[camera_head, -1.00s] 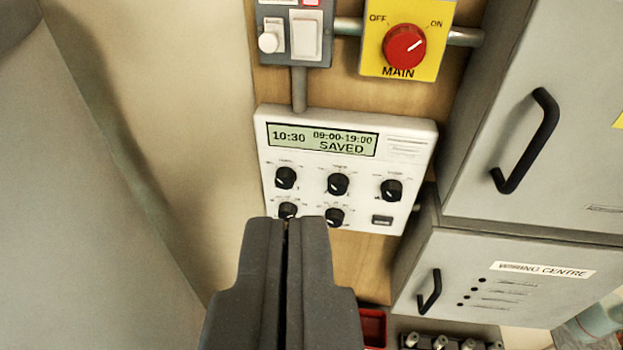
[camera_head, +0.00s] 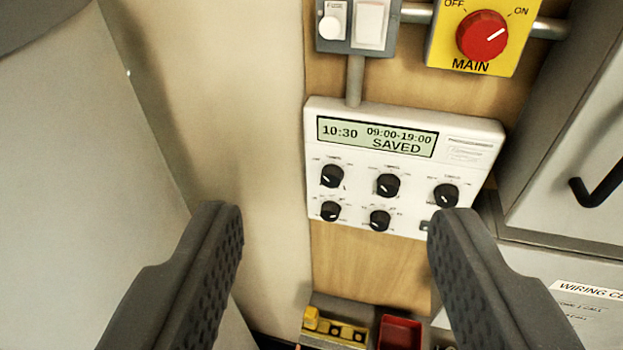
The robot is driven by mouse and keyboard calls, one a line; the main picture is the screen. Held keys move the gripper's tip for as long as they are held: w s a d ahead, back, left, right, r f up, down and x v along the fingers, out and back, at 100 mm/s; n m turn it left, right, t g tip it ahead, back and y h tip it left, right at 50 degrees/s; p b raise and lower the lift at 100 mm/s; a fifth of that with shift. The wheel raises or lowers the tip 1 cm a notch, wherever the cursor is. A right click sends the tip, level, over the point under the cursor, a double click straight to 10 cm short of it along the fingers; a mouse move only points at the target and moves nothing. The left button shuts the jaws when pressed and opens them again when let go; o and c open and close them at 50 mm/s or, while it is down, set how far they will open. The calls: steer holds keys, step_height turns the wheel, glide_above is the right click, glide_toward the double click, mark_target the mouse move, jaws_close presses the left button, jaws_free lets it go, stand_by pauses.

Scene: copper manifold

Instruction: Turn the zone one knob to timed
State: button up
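The white programmer (camera_head: 465,215) hangs on a wooden board and its display (camera_head: 376,136) reads 10:30, 09:00-19:00, SAVED. It has several black knobs: an upper left knob (camera_head: 332,175), an upper middle knob (camera_head: 388,185), an upper right knob (camera_head: 446,195), a lower left knob (camera_head: 330,211) and a lower middle knob (camera_head: 379,221). The labels around them are too small to read, so I cannot tell which is zone one. My gripper (camera_head: 338,214) is open and empty, its fingers apart in front of the panel. The right finger hides the panel's lower right button area.
A yellow MAIN switch (camera_head: 480,35) with a red knob is at the upper right, beside a grey fuse unit (camera_head: 352,25). Grey cabinets (camera_head: 560,170) with a black handle stand right. A red tray (camera_head: 400,333) and a yellow item (camera_head: 335,328) lie below.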

steer(key=w+a+f+b, duration=0.1)
steer(key=w+a+f, duration=0.5)
steer(key=w+f, duration=0.45)
steer(key=m+t+h+b, duration=0.2)
steer(key=h, duration=0.2)
glide_toward(330, 181)
steer(key=p+x, duration=0.1)
steer(key=x, duration=0.7)
steer(key=shift+w, duration=0.25)
steer(key=shift+m, duration=0.3)
steer(key=c, duration=1)
